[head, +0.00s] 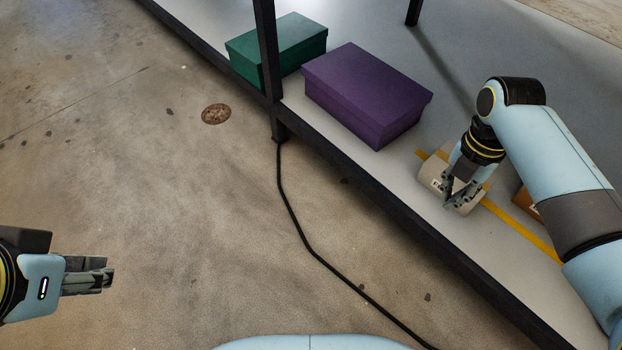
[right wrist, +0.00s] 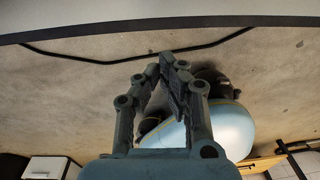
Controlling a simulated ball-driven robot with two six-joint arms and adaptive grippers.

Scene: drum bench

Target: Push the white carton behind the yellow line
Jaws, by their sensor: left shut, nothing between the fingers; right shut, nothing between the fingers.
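The white carton (head: 432,179), pale beige-white with a dark mark on its side, sits on the grey shelf and covers part of the yellow line (head: 522,230). The line shows on both sides of it. My right gripper (head: 453,205) is shut and empty, in front of the carton and hiding part of it; I cannot tell whether they touch. The right wrist view shows its closed fingers (right wrist: 172,62) but not the carton. My left gripper (head: 110,278) is shut and empty over the floor at far left.
A purple box (head: 365,95) and a green box (head: 277,45) stand farther left on the shelf. An orange-brown box (head: 526,203) is partly hidden behind my right arm. A dark post (head: 268,60) rises at the shelf's edge. A black cable (head: 300,235) lies on the floor.

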